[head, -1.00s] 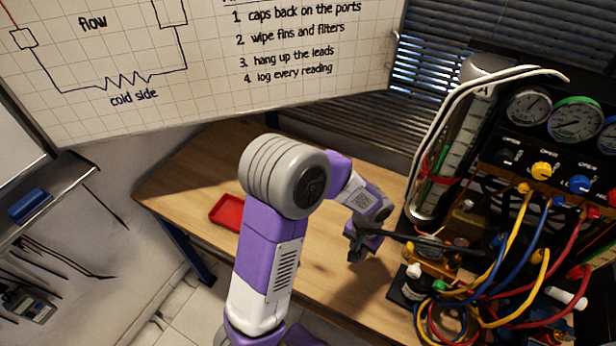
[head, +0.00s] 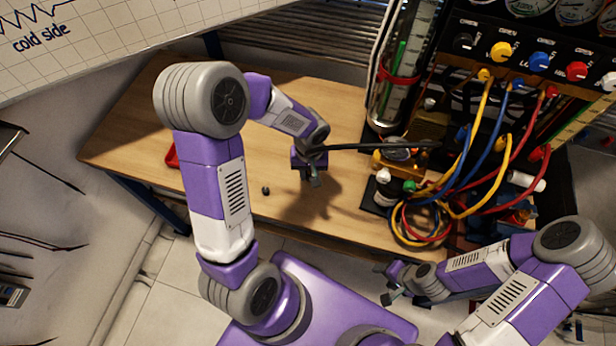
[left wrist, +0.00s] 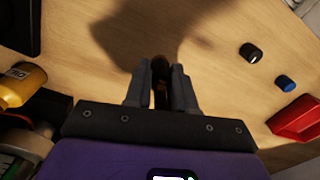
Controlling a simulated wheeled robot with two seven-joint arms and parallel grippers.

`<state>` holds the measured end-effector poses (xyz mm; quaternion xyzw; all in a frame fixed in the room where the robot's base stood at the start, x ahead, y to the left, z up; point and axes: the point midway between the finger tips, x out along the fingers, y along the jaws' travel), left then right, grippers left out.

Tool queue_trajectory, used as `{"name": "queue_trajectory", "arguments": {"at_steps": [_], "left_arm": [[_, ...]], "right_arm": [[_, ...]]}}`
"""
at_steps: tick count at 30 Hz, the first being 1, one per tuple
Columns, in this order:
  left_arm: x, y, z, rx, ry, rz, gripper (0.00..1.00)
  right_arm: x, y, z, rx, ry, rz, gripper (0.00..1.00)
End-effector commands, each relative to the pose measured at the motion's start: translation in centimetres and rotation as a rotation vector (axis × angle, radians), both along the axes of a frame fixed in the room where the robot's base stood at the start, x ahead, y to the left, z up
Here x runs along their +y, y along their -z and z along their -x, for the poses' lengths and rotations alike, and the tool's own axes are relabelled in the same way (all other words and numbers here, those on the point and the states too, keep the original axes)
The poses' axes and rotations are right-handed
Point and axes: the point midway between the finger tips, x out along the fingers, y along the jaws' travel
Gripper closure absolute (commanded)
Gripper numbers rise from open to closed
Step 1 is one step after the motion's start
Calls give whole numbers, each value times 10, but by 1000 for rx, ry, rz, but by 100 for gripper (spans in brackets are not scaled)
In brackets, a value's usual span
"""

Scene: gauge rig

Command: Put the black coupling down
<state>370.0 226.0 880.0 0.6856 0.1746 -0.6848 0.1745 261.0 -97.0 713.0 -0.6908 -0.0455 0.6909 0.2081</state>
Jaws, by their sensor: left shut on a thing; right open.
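My left gripper (head: 313,178) is over the wooden table (head: 225,110), left of the gauge rig. It is shut on the black coupling (left wrist: 160,72), a dark piece between the fingers in the left wrist view. The fingers hide most of it in the head view. A black hose (head: 375,147) runs from the gripper right to the rig. Bare tabletop and a shadow show beyond the fingers in the left wrist view; I cannot tell the exact height. My right gripper (head: 388,284) is open and empty in front of the table.
A black cap (left wrist: 250,52) and a blue cap (left wrist: 285,83) lie loose near a red tray (left wrist: 298,122). The black cap also shows in the head view (head: 265,190). Coiled coloured hoses (head: 425,222) and bottles crowd the right side.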

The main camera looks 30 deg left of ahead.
Motion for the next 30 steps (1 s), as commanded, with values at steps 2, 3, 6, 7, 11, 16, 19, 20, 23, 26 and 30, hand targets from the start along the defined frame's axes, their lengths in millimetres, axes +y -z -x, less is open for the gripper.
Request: {"name": "queue_trajectory", "arguments": {"at_steps": [2,3,6,7,11,16,19,20,23,26,30], "left_arm": [[0,11,1,5,1,1,100],[0,17,1,5,1,-1,100],[0,32,1,4,0,0,100],[0,34,1,4,0,0,100],[0,34,0,1,0,0,100],[0,35,0,1,0,0,100],[0,38,0,1,1,0,100],[0,37,0,1,1,0,71],[0,36,0,1,1,0,56],[0,36,0,1,1,0,50],[0,36,1,1,0,0,50]], "right_arm": [[0,3,0,0,0,0,41],[0,5,0,0,0,0,41],[0,9,0,0,0,0,41],[0,10,0,0,0,0,41],[0,9,0,0,0,0,41],[0,10,0,0,0,0,41],[0,14,0,0,0,0,41],[0,13,0,0,0,0,41],[0,12,0,0,0,0,41],[0,12,0,0,0,0,41],[0,12,0,0,0,0,41]]}}
